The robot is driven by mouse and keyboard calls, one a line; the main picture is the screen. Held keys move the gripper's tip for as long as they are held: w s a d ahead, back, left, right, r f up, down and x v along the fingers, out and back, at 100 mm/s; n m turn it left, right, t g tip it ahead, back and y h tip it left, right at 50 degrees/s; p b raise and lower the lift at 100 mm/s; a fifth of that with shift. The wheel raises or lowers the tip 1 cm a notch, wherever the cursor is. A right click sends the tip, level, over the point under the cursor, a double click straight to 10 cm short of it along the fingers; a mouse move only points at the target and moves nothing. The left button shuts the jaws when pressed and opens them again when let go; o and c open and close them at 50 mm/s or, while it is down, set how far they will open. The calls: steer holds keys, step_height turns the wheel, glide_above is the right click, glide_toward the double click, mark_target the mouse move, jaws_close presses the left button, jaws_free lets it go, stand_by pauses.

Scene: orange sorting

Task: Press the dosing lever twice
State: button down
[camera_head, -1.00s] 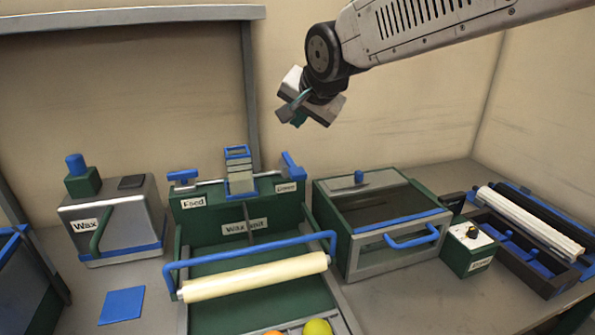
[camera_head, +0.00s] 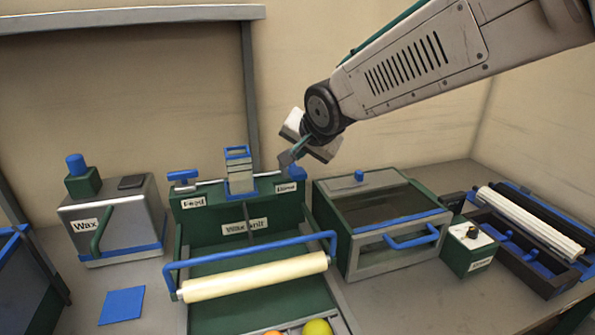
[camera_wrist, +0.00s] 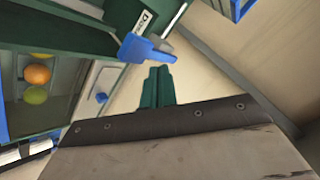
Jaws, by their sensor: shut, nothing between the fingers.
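The wax unit (camera_head: 215,225) has a blue dosing lever (camera_head: 297,173) at its top right, above the small label (camera_head: 286,188). In the head view my gripper (camera_head: 287,158) is shut and empty, pointing down at the lever and covering its upper part. In the wrist view the blue lever (camera_wrist: 140,48) lies just beyond the shut green fingertips (camera_wrist: 158,70). Whether they touch the lever, or how far it is pressed, I cannot tell.
A blue feed handle (camera_head: 183,176) stands at the unit's left. A wax machine (camera_head: 120,220) is farther left. A glass-topped box (camera_head: 385,225) stands close on the right, with a small control box (camera_head: 468,250) beside it. Fruit (camera_head: 318,328) lies at the front.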

mark_target(298, 172)
steer(key=shift+f, duration=0.65)
stand_by(1.6)
steer(key=shift+f, duration=0.4)
steer(key=shift+f, duration=1.45)
stand_by(1.2)
stand_by(0.5)
steer(key=shift+r, duration=1.9)
steer(key=shift+r, duration=0.1)
steer(key=shift+r, duration=2.4)
